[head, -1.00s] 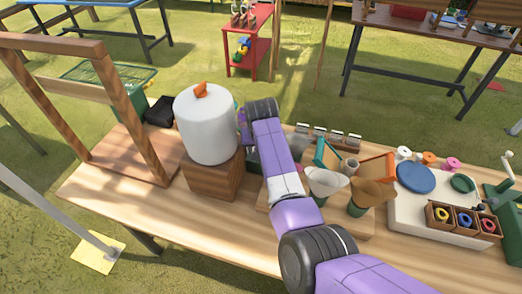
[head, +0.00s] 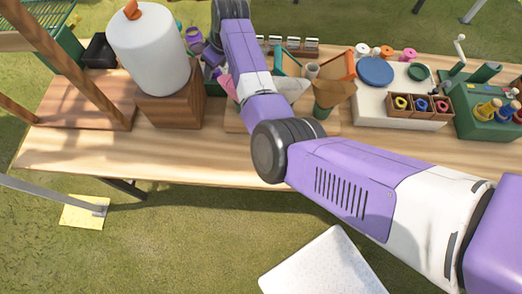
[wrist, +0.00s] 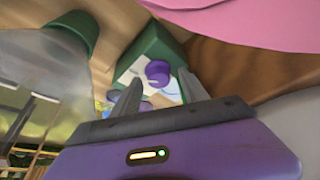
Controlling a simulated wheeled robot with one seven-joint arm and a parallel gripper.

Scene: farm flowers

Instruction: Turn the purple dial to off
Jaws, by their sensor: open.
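The purple dial (wrist: 157,72) shows in the wrist view on the pale face of a green-edged box (wrist: 150,43). A second purple part shows lower, partly behind the fingers. My gripper (wrist: 160,92) is open, its two grey fingers pointing toward the box. The dial appears between and just beyond the fingertips, and nothing is held. I cannot tell whether the fingers touch it. In the head view my arm reaches over the table, and its wrist hides most of the box; the dial's setting cannot be read.
A white cylinder with an orange top (head: 150,50) stands on a wooden block (head: 172,108), left of my arm. Paper cones (head: 333,92) and a spool rack (head: 420,104) stand to the right. Pink paper (wrist: 250,22) is close by in the wrist view. The table's front strip is clear.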

